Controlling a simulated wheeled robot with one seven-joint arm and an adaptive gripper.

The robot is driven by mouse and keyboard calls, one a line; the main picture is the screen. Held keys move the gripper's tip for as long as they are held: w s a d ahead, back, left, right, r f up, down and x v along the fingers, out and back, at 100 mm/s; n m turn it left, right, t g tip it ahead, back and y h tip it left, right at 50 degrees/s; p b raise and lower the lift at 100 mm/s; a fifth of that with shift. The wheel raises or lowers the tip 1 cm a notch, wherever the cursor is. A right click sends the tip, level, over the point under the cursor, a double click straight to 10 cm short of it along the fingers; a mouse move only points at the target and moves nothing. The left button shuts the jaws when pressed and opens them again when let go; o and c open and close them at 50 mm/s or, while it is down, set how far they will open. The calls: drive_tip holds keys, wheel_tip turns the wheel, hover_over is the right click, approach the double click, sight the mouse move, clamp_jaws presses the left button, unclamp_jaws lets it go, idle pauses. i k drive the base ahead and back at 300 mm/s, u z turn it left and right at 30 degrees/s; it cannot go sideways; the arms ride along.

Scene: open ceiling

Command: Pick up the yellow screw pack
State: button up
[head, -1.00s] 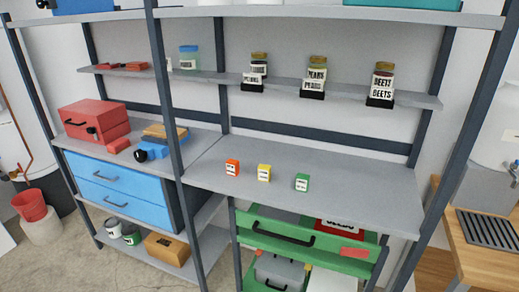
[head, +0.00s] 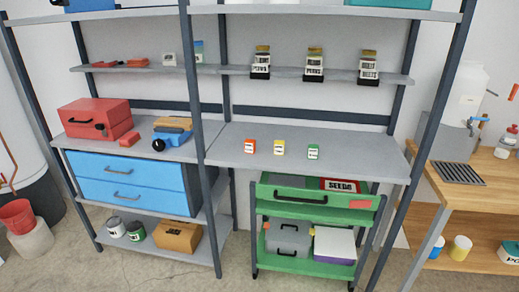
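The yellow screw pack (head: 279,148) stands upright on the grey workbench top (head: 350,165) in the head view. It is a small box with a pale label. An orange-red pack (head: 250,146) stands to its left and a green pack (head: 313,151) to its right, with gaps between them. My gripper is not in view.
A shelf with several labelled jars (head: 314,65) runs above the worktop. A dark upright post (head: 198,120) stands left of the packs. A green drawer cart (head: 262,215) stands under the worktop. A wooden counter (head: 485,205) is at right. Grey floor shows in front.

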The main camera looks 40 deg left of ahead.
sight(278, 145)
drive_tip(key=u, duration=1.55)
